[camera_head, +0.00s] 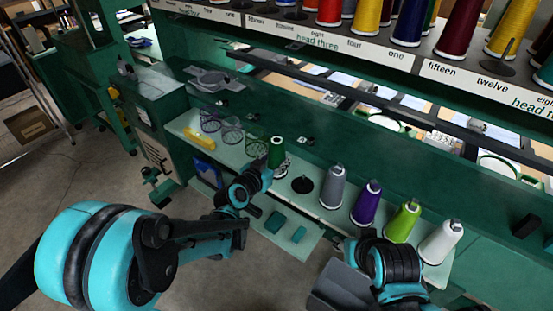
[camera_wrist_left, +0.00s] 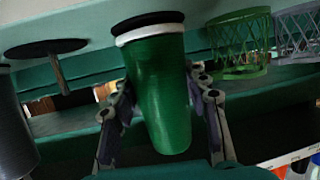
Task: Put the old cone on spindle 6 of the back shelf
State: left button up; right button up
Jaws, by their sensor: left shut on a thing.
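A dark green cone (camera_head: 277,151) stands at the left end of the row of cones on the back shelf. My left gripper (camera_head: 264,173) is shut around it. In the left wrist view, which looks inverted, the green cone (camera_wrist_left: 160,95) is between the two fingers of my left gripper (camera_wrist_left: 162,108). A black disc with a white ring shows at its wide end. An empty black spindle (camera_head: 302,184) is just right of it, also in the wrist view (camera_wrist_left: 46,47). My right arm is at the lower right; its fingers are not clear.
Grey (camera_head: 333,187), purple (camera_head: 366,203), lime (camera_head: 403,221) and white (camera_head: 441,242) cones stand to the right. Wire baskets (camera_head: 232,133) and a yellow object (camera_head: 173,137) are to the left. A rack of labelled cones (camera_head: 408,58) hangs above.

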pick_arm(q)
jog(key=o, duration=1.3)
jog(key=shift+o, duration=0.2)
jog(key=shift+s, duration=0.1)
jog(key=v, duration=1.2)
jog(key=s+a+f+n+g+y, duration=0.2)
jog(key=s+a+g+y, duration=0.1)
jog(key=s+a, duration=0.3)
jog(key=s+a+f+n+g+y, duration=0.2)
jog(key=s+a, duration=0.4)
jog(key=s, duration=0.5)
jog(key=shift+s+a+n+g+y, duration=0.35)
jog(key=shift+n+g+y, duration=0.15)
jog(key=shift+n+y, duration=0.25)
